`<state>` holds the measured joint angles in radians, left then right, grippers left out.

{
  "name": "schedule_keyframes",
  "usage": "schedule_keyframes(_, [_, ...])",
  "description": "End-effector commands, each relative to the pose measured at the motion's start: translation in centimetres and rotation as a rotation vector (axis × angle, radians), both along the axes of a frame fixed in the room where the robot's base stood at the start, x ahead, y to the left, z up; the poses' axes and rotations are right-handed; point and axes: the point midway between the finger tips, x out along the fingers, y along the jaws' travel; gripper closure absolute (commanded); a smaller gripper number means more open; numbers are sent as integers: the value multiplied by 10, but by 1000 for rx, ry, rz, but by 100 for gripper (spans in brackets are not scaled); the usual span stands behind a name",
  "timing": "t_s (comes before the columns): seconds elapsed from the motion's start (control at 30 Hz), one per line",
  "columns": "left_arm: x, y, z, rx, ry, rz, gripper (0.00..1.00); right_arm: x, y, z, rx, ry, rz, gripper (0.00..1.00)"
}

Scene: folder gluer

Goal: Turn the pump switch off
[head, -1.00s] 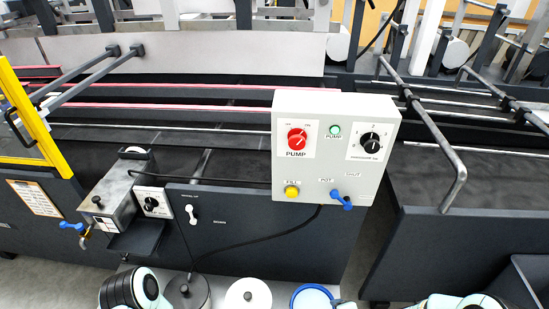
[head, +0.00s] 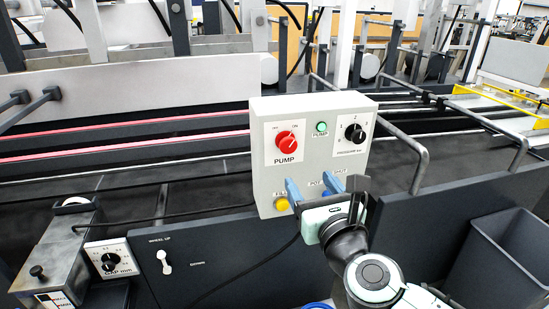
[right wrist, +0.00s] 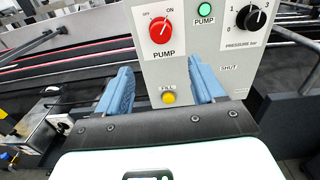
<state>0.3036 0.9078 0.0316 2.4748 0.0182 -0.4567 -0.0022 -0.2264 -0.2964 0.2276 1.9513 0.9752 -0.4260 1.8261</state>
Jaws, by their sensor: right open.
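The red pump switch (head: 286,140) is a round knob on the upper left of the pale control box (head: 263,185). Its white line points up and right toward ON; the switch also shows in the right wrist view (right wrist: 159,30). A green pump lamp (head: 321,128) sits right of it. My right gripper (head: 313,186) is open, its blue fingers apart and empty in front of the box's lower part, below the switch. In the right wrist view the fingers stand either side of the yellow FILL button (right wrist: 168,98). My left gripper is not in view.
A black pressure knob (head: 355,133) is on the box's right side. A gap dial (head: 110,262) and a white wheel lever (head: 163,261) are at lower left. A grey bin (head: 497,262) stands at right. Bent rails cross behind the box.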

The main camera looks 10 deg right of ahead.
Motion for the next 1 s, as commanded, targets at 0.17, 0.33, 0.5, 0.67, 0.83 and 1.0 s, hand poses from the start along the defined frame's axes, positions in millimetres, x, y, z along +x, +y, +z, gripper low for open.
schedule_keyframes(0.17, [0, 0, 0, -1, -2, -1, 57, 4, 0, 8, 37, -14, -1, 32])
schedule_keyframes(0.33, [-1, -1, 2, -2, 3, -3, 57, 33, 1, 7, 34, -11, -2, 32])
schedule_keyframes(0.5, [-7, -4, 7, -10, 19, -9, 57, 70, 2, 7, 32, -11, -1, 32])
schedule_keyframes(0.67, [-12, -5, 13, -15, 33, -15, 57, 101, 3, 7, 32, -12, -2, 32])
schedule_keyframes(0.83, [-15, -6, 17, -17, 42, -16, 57, 122, 4, 7, 32, -12, -1, 32])
schedule_keyframes(1.0, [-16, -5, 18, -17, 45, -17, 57, 130, 4, 7, 30, -12, -1, 32])
